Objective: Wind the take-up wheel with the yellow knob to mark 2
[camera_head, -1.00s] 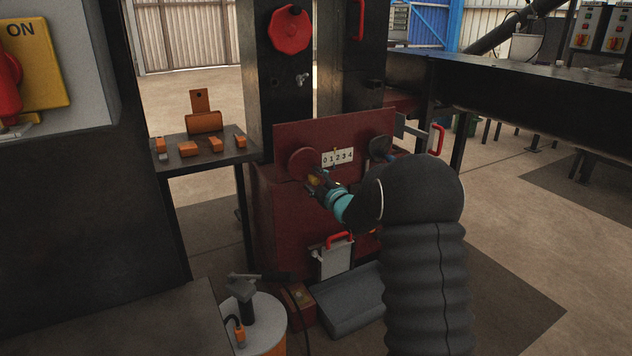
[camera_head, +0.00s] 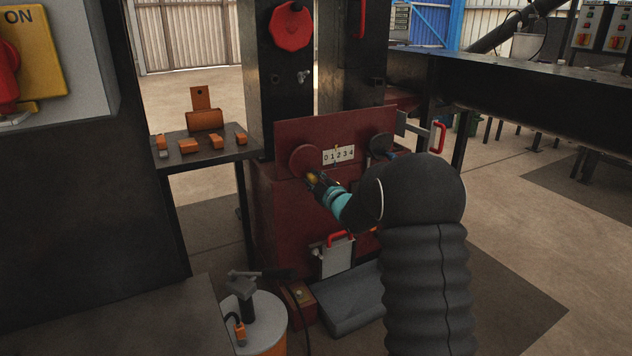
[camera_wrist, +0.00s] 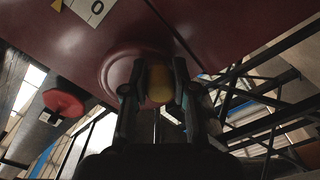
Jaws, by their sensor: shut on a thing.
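The take-up wheel (camera_head: 301,160) is a dark red disc on the left of the red panel (camera_head: 367,128). Its yellow knob (camera_head: 312,178) is at the wheel's lower right in the head view. My gripper (camera_head: 316,180) is shut on the yellow knob. In the wrist view the knob (camera_wrist: 159,84) sits between the two dark fingers, in front of the wheel (camera_wrist: 118,66). The white scale plate (camera_head: 338,155) with marks 0 to 4 is right of the wheel. A small yellow pointer is at its top edge, near the middle; its exact mark is too small to tell.
A second, dark wheel (camera_head: 381,145) is at the panel's right. A red handle (camera_head: 340,237) is below my gripper. A side table (camera_head: 225,157) with several orange blocks stands at the left. A red octagonal handwheel (camera_head: 291,27) is above.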

